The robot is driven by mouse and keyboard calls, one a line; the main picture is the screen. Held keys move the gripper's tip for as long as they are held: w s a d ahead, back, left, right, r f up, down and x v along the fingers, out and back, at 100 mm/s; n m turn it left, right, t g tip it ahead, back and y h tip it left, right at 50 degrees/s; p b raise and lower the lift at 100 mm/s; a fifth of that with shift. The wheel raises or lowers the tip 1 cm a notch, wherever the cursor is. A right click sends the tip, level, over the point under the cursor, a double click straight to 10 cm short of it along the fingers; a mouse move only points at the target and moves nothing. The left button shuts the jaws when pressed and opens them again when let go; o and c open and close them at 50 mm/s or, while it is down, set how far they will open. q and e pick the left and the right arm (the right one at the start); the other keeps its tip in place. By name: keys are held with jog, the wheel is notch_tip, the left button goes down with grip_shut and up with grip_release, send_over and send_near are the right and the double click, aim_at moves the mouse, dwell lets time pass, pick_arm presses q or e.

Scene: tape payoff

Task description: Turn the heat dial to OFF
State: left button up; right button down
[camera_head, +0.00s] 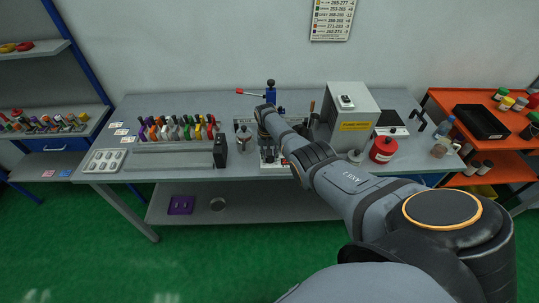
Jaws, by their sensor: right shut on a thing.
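My right arm reaches in from the lower right to a small bench device with a pale base (275,165) and a blue upper part (271,92) at the middle of the grey bench. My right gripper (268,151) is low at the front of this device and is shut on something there. Its place fits the heat dial, but the dial is hidden by the gripper and wrist, so its setting cannot be read. A lever with a red end (240,91) sticks out to the left of the blue part. My left gripper is not in view.
A grey box (350,105) with a yellow label and a red canister (383,149) stand to the right. A rack of coloured tools (178,128), a black block (220,150) and a glass jar (243,137) are to the left.

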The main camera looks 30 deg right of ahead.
aim_at(269, 158)
jog(key=n, duration=0.3)
jog(key=shift+r+n+p, duration=0.15)
jog(key=shift+n+p, duration=0.15)
jog(key=shift+p, duration=0.1)
jog(key=shift+d+n+p, duration=0.1)
jog(key=shift+n+p, duration=0.2)
jog(key=shift+n, duration=1.3)
jog(key=c, duration=1)
grip_release()
notch_tip(269, 158, up, 12)
jog(key=shift+a, duration=0.35)
